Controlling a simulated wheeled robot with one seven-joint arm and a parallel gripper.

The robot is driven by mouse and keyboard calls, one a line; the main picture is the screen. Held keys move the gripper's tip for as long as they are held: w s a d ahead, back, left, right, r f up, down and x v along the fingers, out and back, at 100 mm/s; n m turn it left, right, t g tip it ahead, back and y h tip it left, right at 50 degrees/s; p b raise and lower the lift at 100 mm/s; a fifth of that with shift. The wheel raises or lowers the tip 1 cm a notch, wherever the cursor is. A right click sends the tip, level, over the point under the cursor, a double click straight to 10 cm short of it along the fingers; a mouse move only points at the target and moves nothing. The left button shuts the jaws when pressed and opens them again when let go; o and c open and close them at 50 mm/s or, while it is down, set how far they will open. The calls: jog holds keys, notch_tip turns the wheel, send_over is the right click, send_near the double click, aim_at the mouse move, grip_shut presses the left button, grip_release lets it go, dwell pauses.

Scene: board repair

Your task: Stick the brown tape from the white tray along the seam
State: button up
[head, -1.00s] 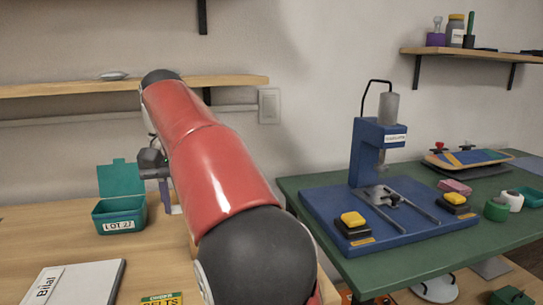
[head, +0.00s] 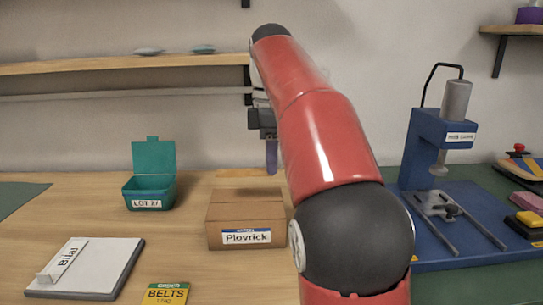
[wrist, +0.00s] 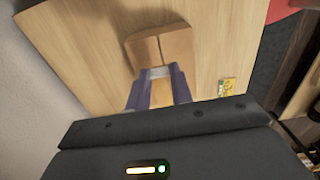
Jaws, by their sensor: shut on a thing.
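A brown cardboard box (head: 228,213) labelled Plovrick stands on the wooden table in the head view. A seam runs across its top. The box also shows in the wrist view (wrist: 145,52), just beyond my fingertips, with the seam as a line down its middle. My gripper (wrist: 158,82) has purple fingers shut on the brown tape, which is hard to make out; a pale strip shows between the tips. In the head view my gripper (head: 271,172) is partly hidden by my red arm, behind and above the box. No white tray is in view.
A teal open bin (head: 150,196) labelled LOT 27 stands left of the box. A blue press (head: 442,150) stands on the green table at right. A wall shelf (head: 120,65) runs behind.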

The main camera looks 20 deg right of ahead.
jog(key=shift+f, duration=0.95)
jog(key=shift+f+b, duration=2.15)
jog(key=shift+f, duration=0.05)
jog(key=shift+f, duration=0.3)
jog(key=o, duration=1)
notch_tip(320, 180, up, 8)
jog(key=p, duration=0.3)
jog(key=shift+f, duration=0.1)
